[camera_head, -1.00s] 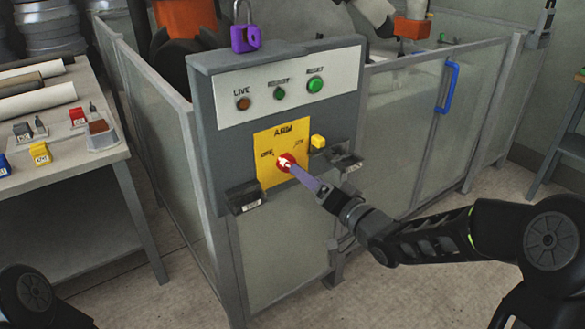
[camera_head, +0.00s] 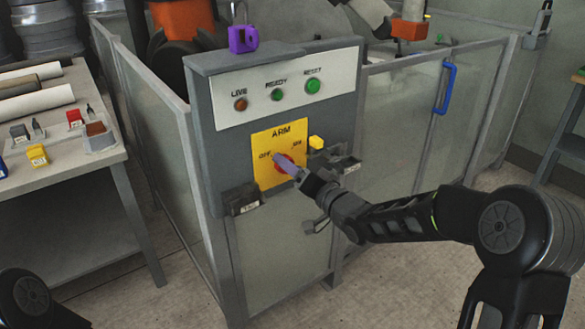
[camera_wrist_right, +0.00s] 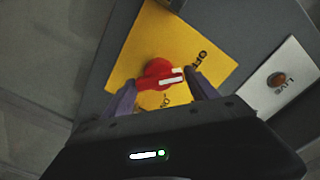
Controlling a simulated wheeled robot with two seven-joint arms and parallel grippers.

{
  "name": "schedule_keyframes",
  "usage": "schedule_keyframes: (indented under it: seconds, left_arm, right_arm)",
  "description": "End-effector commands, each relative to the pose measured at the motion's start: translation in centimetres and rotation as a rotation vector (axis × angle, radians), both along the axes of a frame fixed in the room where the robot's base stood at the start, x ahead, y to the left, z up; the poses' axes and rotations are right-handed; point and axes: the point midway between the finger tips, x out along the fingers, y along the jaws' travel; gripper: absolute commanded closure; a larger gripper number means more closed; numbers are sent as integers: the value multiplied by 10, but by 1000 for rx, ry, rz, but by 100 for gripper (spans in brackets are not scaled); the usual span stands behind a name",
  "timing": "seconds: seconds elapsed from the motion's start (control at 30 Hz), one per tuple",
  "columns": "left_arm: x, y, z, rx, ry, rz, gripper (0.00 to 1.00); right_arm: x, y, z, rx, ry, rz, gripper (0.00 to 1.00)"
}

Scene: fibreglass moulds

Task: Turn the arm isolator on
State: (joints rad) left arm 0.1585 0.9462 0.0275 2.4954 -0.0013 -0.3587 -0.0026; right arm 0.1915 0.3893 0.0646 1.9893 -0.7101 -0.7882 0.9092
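The arm isolator is a red rotary knob (camera_head: 285,161) on a yellow plate (camera_head: 264,178) marked ARM, OFF and ON, on a grey control panel. In the right wrist view the red knob (camera_wrist_right: 155,72) shows a white pointer mark towards the OFF side. My right gripper (camera_head: 279,161) is at the plate, its purple fingers partly covering the knob. In the right wrist view my right gripper (camera_wrist_right: 163,90) has its fingers apart, one on each side of the knob; contact cannot be told. My left gripper is out of view.
A purple padlock (camera_head: 243,39) is on top of the panel. LIVE, READY and RESET buttons or lamps are above the plate. A yellow block (camera_head: 316,143) and black holders (camera_head: 243,199) flank it. Fence panels surround the cell; a bench (camera_head: 60,172) stands left.

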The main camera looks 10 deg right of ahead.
Motion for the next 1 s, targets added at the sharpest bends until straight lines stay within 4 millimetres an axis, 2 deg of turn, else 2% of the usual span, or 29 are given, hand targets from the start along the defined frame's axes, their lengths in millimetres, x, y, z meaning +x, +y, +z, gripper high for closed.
schedule_keyframes:
  seconds: [0.07, 0.57, 1.0]
  left_arm:
    - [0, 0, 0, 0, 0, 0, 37]
    - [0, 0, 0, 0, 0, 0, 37]
    - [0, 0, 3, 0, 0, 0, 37]
  right_arm:
    - [0, 0, 0, 0, 0, 0, 40]
    - [0, 0, 0, 0, 0, 0, 81]
    - [0, 0, 0, 56, 23, 1, 82]
